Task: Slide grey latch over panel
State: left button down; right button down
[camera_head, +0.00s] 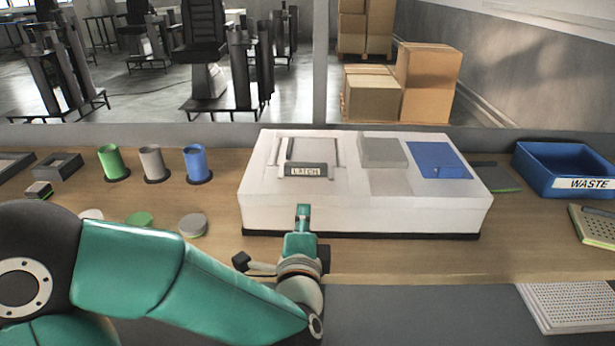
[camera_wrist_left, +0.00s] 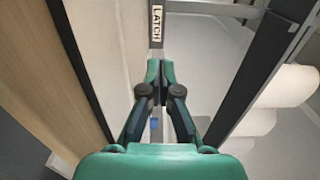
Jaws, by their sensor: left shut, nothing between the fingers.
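The grey latch (camera_head: 290,170), with a white label reading LATCH, sits between two pale rails on top of a white box (camera_head: 350,216). The latch label (camera_wrist_left: 156,24) also shows at the top of the left wrist view. My left gripper (camera_head: 303,209) is shut and empty. It is in front of the latch, over the box's near edge, and the label is straight ahead of its fingertips (camera_wrist_left: 160,66). I cannot tell whether the fingertips touch the box. On the box's right are a grey raised block (camera_head: 382,151) and a blue panel (camera_head: 434,157). My right gripper is out of view.
Green (camera_head: 112,161), grey (camera_head: 153,163) and blue (camera_head: 195,163) cups stand left of the box. Round discs (camera_head: 193,225) lie near my left arm. A blue WASTE bin (camera_head: 536,178) stands at the right. The wooden table in front of the box is mostly clear.

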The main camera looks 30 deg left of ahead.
aim_at(305, 170)
pick_arm(q)
jog(key=p+x, duration=0.1)
jog(key=x, duration=1.2)
jog(key=shift+a, duration=0.25)
jog(key=shift+w, duration=0.1)
jog(key=shift+p+x, duration=0.55)
jog(key=shift+x, duration=0.6)
jog(key=shift+s+d+f, duration=0.1)
jog(key=shift+s, duration=0.15)
jog(key=shift+r+v, duration=0.2)
jog(key=shift+v, duration=3.6)
